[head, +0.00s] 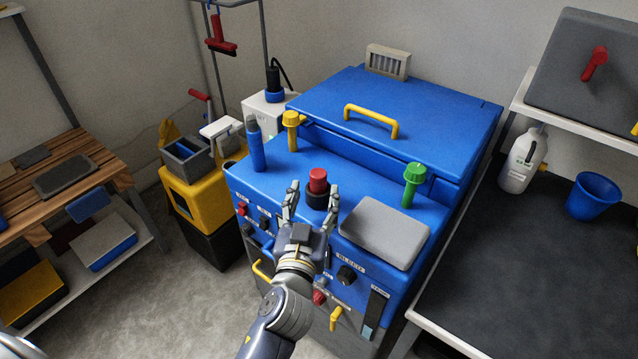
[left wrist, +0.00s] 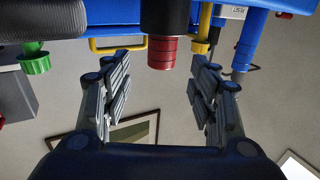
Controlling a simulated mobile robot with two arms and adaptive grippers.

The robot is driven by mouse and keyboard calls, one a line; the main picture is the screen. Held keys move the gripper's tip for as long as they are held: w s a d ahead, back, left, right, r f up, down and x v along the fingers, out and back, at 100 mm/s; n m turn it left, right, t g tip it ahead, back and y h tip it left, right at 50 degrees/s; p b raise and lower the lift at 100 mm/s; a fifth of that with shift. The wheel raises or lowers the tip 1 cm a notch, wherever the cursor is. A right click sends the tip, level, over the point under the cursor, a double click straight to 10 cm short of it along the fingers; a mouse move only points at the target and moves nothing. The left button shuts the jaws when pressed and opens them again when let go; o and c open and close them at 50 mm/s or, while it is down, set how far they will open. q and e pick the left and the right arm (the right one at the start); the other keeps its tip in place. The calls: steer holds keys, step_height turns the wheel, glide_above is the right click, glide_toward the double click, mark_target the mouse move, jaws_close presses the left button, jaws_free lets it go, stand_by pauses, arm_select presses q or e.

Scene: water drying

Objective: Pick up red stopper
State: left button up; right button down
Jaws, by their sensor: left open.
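The red stopper (head: 318,180) stands upright in a black collar (head: 317,197) on top of the blue machine (head: 270,166), near its front edge. My left gripper (head: 314,190) is open, with its two fingers spread to either side of the black collar in the head view. In the left wrist view, the red stopper (left wrist: 162,53) hangs from the top of the picture. It lies between the open fingers (left wrist: 161,78) and a little beyond them, with no contact visible. My right gripper is not in view.
On the machine stand a yellow knob (head: 291,130), a blue cylinder (head: 255,148), a green knob (head: 413,183) and a grey pad (head: 384,232) close to the right finger. The blue lid (head: 430,150) with a yellow handle lies behind. A dark bench (head: 530,260) stands right.

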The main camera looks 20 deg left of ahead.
mark_target(317, 182)
arm_select(q)
steer(key=shift+w+a, duration=0.1)
steer(key=shift+w, duration=1)
steer(key=shift+w+a+f+p, duration=0.15)
steer(key=shift+w+p, duration=0.2)
steer(key=shift+w, duration=0.5)
steer(key=shift+w+a+r+p, duration=0.1)
steer(key=shift+w+a+p, duration=0.15)
steer(key=shift+w, duration=0.6)
steer(key=shift+w+a+f+p, duration=0.1)
steer(key=shift+w+p, duration=0.3)
steer(key=shift+w, duration=0.45)
steer(key=shift+c, duration=0.3)
jaws_close()
